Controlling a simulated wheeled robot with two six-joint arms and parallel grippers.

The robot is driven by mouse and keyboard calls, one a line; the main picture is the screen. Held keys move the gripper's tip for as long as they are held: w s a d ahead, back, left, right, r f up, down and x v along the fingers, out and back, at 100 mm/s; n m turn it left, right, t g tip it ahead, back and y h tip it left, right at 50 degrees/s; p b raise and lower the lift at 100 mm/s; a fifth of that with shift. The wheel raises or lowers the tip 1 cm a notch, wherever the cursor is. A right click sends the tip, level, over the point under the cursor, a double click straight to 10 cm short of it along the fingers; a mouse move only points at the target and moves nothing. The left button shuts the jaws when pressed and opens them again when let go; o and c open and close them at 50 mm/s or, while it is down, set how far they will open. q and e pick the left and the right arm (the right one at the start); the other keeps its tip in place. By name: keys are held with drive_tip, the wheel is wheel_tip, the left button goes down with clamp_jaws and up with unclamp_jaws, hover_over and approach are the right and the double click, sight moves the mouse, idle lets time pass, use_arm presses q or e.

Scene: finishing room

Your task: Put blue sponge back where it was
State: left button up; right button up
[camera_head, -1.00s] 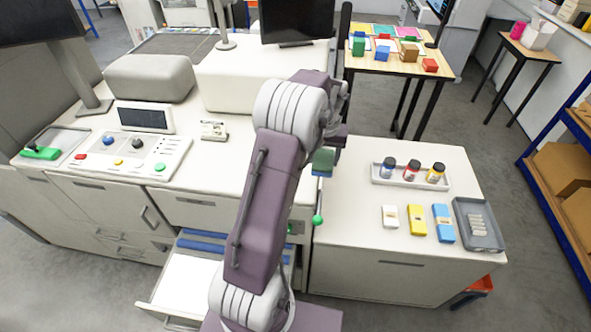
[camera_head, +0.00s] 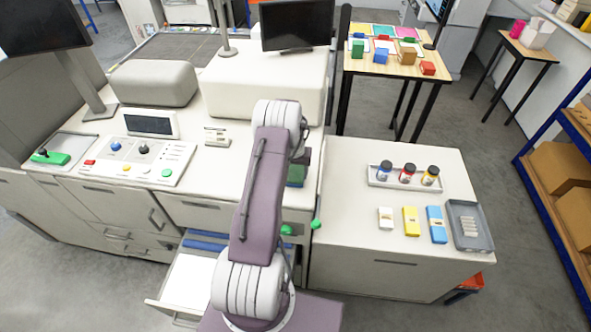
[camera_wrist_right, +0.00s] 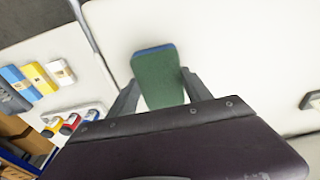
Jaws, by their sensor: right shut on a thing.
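My right gripper (camera_wrist_right: 160,88) is shut on the blue sponge (camera_wrist_right: 158,76). In the wrist view the sponge shows a green face with a blue edge, gripped between the two fingers. In the head view the sponge (camera_head: 296,175) is partly hidden by my arm, close to the gap between the left machine counter and the right-hand cabinet. It appears held in the air, but the head view does not clearly show its height. My left gripper is not in view.
The right cabinet top (camera_head: 345,180) has free room at its left. It bears a bottle tray (camera_head: 374,183), white, yellow and blue packs (camera_head: 437,236), and a grey tray (camera_head: 485,240). An open drawer (camera_head: 190,282) juts out at lower left. A monitor (camera_head: 297,25) stands behind.

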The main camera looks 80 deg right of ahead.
sight(295, 177)
drive_tip(key=shift+f, duration=0.15)
drive_tip(key=o, duration=1.3)
drive_tip(key=shift+a, duration=0.15)
drive_tip(key=shift+r, duration=0.35)
wheel_tip(295, 177, up, 12)
drive_tip(key=a+b, duration=0.1)
drive_tip(key=b, duration=0.2)
drive_tip(key=shift+a+f+b, duration=0.15)
drive_tip(key=shift+f+b, duration=0.05)
drive_tip(key=shift+b, duration=0.2)
